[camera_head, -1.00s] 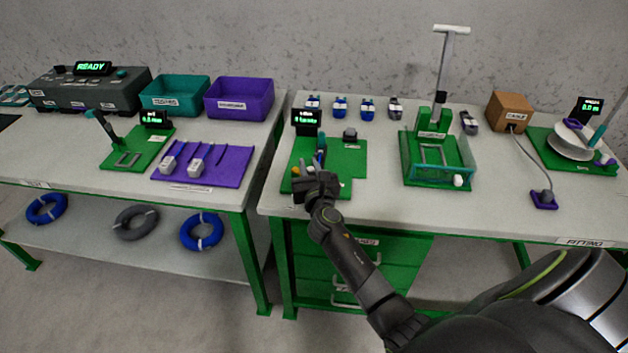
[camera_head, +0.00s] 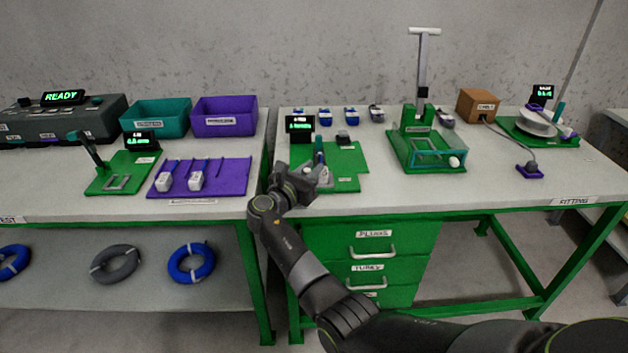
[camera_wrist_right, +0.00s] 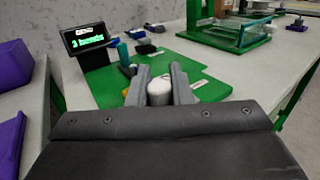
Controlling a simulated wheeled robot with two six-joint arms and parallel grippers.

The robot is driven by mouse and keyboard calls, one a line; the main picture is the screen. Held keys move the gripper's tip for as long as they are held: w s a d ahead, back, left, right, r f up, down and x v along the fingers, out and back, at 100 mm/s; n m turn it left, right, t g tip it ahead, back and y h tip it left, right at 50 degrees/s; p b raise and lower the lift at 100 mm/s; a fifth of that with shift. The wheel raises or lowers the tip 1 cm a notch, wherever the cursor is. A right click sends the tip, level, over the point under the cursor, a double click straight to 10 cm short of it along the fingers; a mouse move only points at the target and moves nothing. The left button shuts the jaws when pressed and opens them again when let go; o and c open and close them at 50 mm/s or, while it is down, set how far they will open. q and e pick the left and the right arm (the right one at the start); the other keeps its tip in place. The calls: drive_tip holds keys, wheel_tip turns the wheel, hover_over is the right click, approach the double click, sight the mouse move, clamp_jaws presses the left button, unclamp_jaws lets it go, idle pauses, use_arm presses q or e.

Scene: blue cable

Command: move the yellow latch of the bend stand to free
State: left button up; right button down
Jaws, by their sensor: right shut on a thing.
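The bend stand (camera_head: 350,158) is a green plate with a small display on the near left of the right-hand table; it also shows in the right wrist view (camera_wrist_right: 205,85). My right gripper (camera_head: 318,178) is over the plate's front left. In the right wrist view its two grey fingers (camera_wrist_right: 159,85) are shut on a white rounded piece (camera_wrist_right: 160,92). A small yellow part (camera_wrist_right: 126,91), perhaps the latch, shows just left of the left finger, partly hidden by it. I cannot tell its position. My left gripper is not in view.
The stand's display (camera_head: 300,124) rises at its back left, with a teal-topped post (camera_wrist_right: 122,52) beside it. A green stand with a tall T-handle (camera_head: 425,145) is to the right. A purple bin (camera_head: 224,116) is on the left table. Bare tabletop lies right of the plate.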

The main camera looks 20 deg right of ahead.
use_arm(q)
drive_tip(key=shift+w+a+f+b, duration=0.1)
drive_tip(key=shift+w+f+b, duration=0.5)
drive_tip(key=shift+b, duration=0.3)
use_arm(e)
drive_tip(key=shift+a+m+g+h, duration=0.3)
drive_tip(key=shift+m+g+h, duration=0.6)
drive_tip(key=shift+g, duration=0.4)
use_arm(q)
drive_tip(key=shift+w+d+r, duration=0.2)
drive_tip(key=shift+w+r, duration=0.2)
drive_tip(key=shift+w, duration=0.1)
use_arm(e)
drive_tip(key=shift+m+g, duration=0.3)
drive_tip(key=c, duration=1.3)
unclamp_jaws()
